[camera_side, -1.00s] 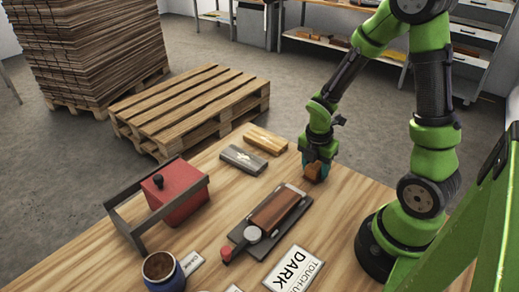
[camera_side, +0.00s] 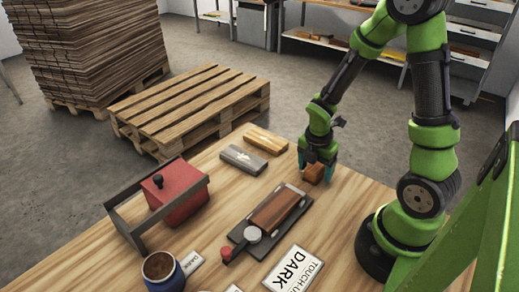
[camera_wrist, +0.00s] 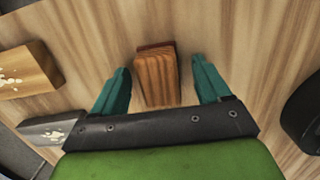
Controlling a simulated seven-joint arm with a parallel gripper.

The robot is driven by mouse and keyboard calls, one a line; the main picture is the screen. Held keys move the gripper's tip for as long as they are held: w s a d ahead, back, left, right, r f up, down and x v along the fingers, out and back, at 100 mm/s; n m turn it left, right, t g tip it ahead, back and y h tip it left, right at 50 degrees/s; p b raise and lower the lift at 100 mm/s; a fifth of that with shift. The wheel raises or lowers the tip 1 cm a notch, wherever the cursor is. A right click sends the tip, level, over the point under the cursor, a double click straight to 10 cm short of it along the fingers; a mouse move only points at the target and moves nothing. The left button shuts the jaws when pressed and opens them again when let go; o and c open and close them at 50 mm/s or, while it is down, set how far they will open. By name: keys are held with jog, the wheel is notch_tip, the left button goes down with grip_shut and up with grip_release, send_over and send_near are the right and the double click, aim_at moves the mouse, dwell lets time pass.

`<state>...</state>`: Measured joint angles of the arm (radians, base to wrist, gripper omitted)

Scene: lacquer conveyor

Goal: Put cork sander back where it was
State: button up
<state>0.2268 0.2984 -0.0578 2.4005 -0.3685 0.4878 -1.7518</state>
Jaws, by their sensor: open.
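A small brown block with a darker reddish layer along one side, which I take for the cork sander (camera_side: 313,174), rests on the wooden table. It also shows in the wrist view (camera_wrist: 156,78). My gripper (camera_side: 317,168) is low over it and open. In the wrist view the teal fingers of my gripper (camera_wrist: 160,80) stand on either side of the block, with a visible gap on each side.
A light wood block (camera_side: 265,139) and a grey block (camera_side: 243,158) lie to the left. A dark tray with a brown piece (camera_side: 274,208), a white "DARK" card (camera_side: 294,270), a red box (camera_side: 176,193) and a blue pot (camera_side: 162,270) stand nearer. The table's far edge is close.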

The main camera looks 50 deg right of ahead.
aim_at(313, 169)
notch_tip(313, 169, up, 11)
jog(key=a, duration=0.1)
jog(key=s+a+r+m+t+y, duration=0.1)
jog(key=a+r+m+t, duration=0.2)
jog(key=a+r+m, duration=0.3)
jog(key=s+a+r+m+t+y, duration=0.2)
jog(key=a+r+m+t, duration=0.2)
jog(key=m, duration=1.2)
jog(key=shift+a+r, duration=1.15)
jog(key=shift+r, duration=0.25)
